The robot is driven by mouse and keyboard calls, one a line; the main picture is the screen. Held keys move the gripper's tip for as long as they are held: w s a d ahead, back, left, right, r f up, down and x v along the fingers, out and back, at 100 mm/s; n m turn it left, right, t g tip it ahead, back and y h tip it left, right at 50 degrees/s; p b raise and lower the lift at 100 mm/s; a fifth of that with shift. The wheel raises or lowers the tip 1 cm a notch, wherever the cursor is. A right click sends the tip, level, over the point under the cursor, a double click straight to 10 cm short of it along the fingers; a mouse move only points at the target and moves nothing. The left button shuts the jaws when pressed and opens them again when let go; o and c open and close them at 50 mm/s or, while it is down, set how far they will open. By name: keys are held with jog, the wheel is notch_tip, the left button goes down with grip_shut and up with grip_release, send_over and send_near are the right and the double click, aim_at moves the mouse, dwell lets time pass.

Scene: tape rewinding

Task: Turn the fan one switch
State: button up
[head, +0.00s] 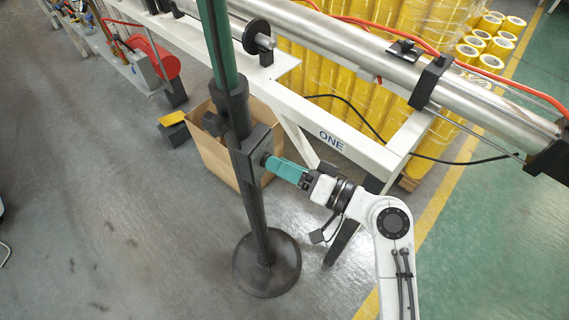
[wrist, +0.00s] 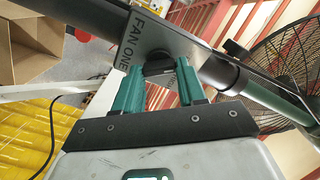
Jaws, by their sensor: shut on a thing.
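The fan stand's dark pole (head: 243,130) stands upright on a round black base (head: 268,265). A dark switch box (head: 258,140) is fixed to the pole. In the wrist view its grey plate (wrist: 150,36) reads "FAN ONE", and a black knob (wrist: 158,62) sits on it. My gripper (head: 270,162) reaches the box from the right. In the wrist view the green fingers of my gripper (wrist: 159,74) stand either side of the knob, shut on it. The knob's face is partly hidden by the fingers. The fan's black cage (wrist: 285,62) shows at the right in the wrist view.
An open cardboard box (head: 212,150) stands behind the pole. A white machine frame (head: 345,140) marked "ONE" is close behind my gripper, with a steel roller (head: 350,55) above it. Stacked yellow tape rolls (head: 440,130) stand beyond.

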jog(key=shift+d+m+p, duration=0.1)
jog(key=shift+m+p, duration=2.35)
jog(key=shift+m, duration=1.05)
jog(key=shift+f, duration=0.15)
jog(key=o, duration=1.1)
jog(key=shift+c, duration=0.2)
jog(key=shift+d, duration=0.1)
jog(key=b+v, duration=0.2)
jog(key=v, duration=0.8)
jog(key=shift+s+d, duration=0.2)
jog(key=shift+d, duration=0.05)
